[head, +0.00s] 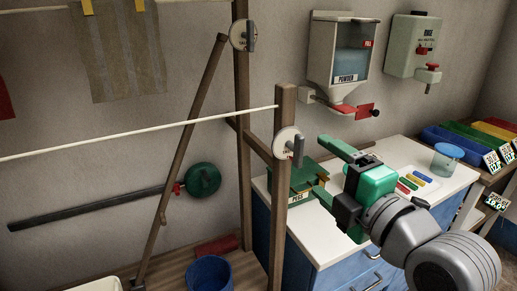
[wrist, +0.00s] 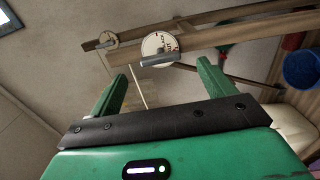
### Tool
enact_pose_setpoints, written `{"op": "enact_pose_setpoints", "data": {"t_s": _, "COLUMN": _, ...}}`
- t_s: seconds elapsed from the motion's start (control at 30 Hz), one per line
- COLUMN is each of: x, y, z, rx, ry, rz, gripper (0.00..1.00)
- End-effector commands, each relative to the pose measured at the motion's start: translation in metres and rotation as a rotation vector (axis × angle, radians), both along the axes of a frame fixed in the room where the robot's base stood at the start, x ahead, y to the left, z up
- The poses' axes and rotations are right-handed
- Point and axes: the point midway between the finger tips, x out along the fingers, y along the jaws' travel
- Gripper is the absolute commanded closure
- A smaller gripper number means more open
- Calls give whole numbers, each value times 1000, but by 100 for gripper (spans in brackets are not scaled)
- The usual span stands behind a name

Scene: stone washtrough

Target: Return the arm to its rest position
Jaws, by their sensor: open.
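My gripper (head: 322,170) is green and black and is held in the air over the white counter (head: 335,235), pointing left toward the wooden post. Its fingers are apart with nothing between them. In the wrist view its two green fingers (wrist: 160,88) also stand apart and empty. Part of the green pegs box (head: 302,180) on the counter is hidden behind the fingers.
A wooden post (head: 281,210) with a round dial (head: 287,143) stands just left of my gripper. A white line (head: 130,132) runs from it to the left. A powder dispenser (head: 343,55) hangs behind. A blue cup (head: 446,160) and coloured pegs (head: 415,180) are on the counter's right.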

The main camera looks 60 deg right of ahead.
Motion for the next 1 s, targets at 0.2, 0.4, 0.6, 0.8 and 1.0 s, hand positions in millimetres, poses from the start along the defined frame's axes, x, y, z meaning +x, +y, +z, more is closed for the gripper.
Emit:
{"op": "enact_pose_setpoints", "data": {"t_s": 0.2, "x": 0, "y": 0, "z": 0, "rx": 0, "ry": 0, "rz": 0, "gripper": 18}}
{"op": "enact_pose_setpoints", "data": {"t_s": 0.4, "x": 40, "y": 40, "z": 10, "rx": 107, "ry": -124, "rz": 66, "gripper": 18}}
{"op": "enact_pose_setpoints", "data": {"t_s": 0.6, "x": 115, "y": 173, "z": 46, "rx": 492, "ry": -484, "rz": 301, "gripper": 18}}
{"op": "enact_pose_setpoints", "data": {"t_s": 0.8, "x": 134, "y": 297, "z": 77, "rx": 898, "ry": -736, "rz": 569, "gripper": 18}}
{"op": "enact_pose_setpoints", "data": {"t_s": 1.0, "x": 120, "y": 391, "z": 101, "rx": 1253, "ry": -863, "rz": 812, "gripper": 18}}
